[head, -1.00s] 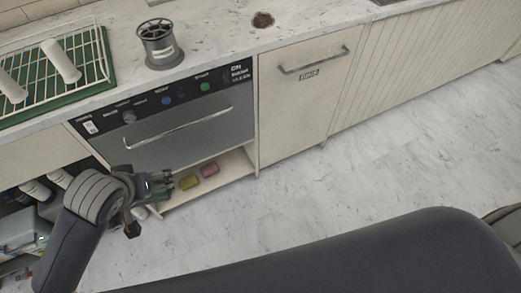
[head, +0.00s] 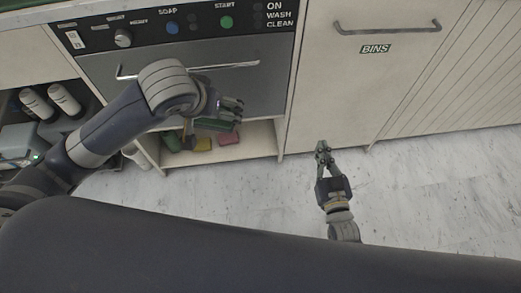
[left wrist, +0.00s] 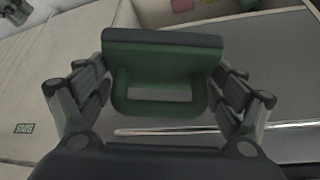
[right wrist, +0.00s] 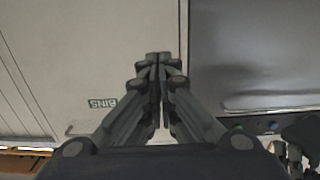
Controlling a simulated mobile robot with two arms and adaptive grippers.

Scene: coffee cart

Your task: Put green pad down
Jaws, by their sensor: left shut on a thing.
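My left gripper (head: 232,110) is shut on the green pad (left wrist: 165,75), a dark-topped green block with a loop handle, held between both fingers in the left wrist view. In the head view the green pad (head: 212,125) shows under the left gripper, in front of the lower dishwasher door and just above the open shelf (head: 255,150). A yellow pad (head: 202,144) and a pink pad (head: 229,138) lie on that shelf, with another green item (head: 172,140) at its left. My right gripper (head: 322,150) is shut and empty, in front of the bins cabinet; its fingers meet in the right wrist view (right wrist: 158,62).
The dishwasher (head: 250,85) has a long bar handle just behind my left arm. The bins cabinet (head: 340,90) is closed. Cups (head: 65,98) lie in an open bay at the left. The marble floor (head: 440,190) is clear at the right.

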